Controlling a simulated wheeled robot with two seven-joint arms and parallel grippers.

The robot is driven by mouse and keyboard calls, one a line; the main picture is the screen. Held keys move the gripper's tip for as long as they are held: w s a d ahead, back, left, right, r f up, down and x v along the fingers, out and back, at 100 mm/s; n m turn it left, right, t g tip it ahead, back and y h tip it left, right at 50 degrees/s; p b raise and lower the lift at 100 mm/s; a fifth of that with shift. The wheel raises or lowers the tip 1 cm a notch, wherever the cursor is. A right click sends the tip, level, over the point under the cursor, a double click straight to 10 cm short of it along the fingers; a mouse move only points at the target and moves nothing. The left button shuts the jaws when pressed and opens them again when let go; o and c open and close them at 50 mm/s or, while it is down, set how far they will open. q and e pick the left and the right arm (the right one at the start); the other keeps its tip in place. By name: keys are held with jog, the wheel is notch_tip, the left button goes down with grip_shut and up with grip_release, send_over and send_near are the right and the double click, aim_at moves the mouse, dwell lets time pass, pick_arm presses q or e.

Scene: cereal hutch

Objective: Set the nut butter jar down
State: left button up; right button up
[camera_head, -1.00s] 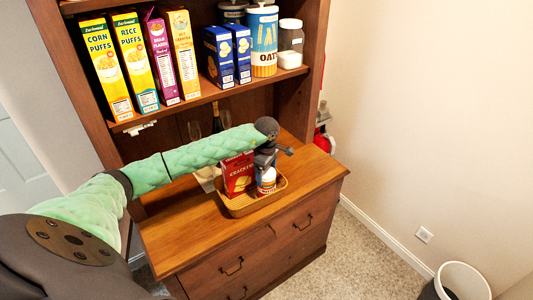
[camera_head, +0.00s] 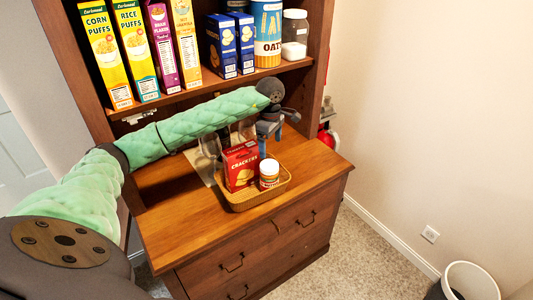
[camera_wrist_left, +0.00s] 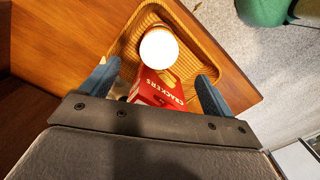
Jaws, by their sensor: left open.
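The nut butter jar (camera_head: 269,174), with a white lid and a red and white label, stands upright in the wicker tray (camera_head: 240,205) on the hutch counter. A red crackers box (camera_head: 240,166) stands beside it in the same tray. My left gripper (camera_head: 263,150) is open and empty above and behind the jar. In the left wrist view the jar's white lid (camera_wrist_left: 159,48) lies beyond the two blue fingers (camera_wrist_left: 157,82), with the crackers box (camera_wrist_left: 160,86) partly hidden below it. My right gripper is not in view.
The wooden counter (camera_head: 180,220) is clear to the left of the tray. Cereal boxes (camera_head: 133,50), blue boxes (camera_head: 221,46), an oats canister (camera_head: 268,35) and a clear jar (camera_head: 294,36) stand on the shelf above. A bin (camera_head: 466,282) stands on the floor at right.

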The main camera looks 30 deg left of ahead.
pick_arm(q)
jog(key=s+d+f+n+t+h, duration=0.1)
jog(key=d+f+n+t+h, duration=0.15)
jog(key=d+n+h, duration=0.6)
jog(key=s+d+f+n+t+h, duration=0.1)
jog(key=d+f+n+t+h, duration=0.2)
jog(key=d, duration=1)
jog(key=s+d+f+n+t+h, duration=0.1)
jog(key=d+n+t+h, duration=0.4)
jog(key=d, duration=0.6)
jog(key=s+a+f+n+t+y, duration=0.1)
jog(key=s+a+f+n+y, duration=0.15)
jog(key=f+n+y, duration=0.45)
jog(key=s+a+f+n+t+y, duration=0.1)
jog(key=s+a+f+n+y, duration=0.2)
jog(key=f+n, duration=0.75)
jog(key=s+a+f+n+t+y, duration=0.1)
jog(key=a+f+n+y, duration=0.5)
jog(key=f, duration=0.6)
jog(key=s+f+n+g, duration=0.6)
jog(key=s+f+n, duration=0.1)
jog(key=s+f, duration=0.75)
jog(key=s+d+f+n+g, duration=0.2)
jog(key=s+f, duration=0.3)
jog(key=s, duration=0.5)
jog(key=s+d+f+n+g, duration=0.2)
jog(key=s+f+g, duration=0.2)
jog(key=s, duration=0.6)
jog(key=shift+d+f, duration=0.15)
jog(key=shift+f, duration=0.6)
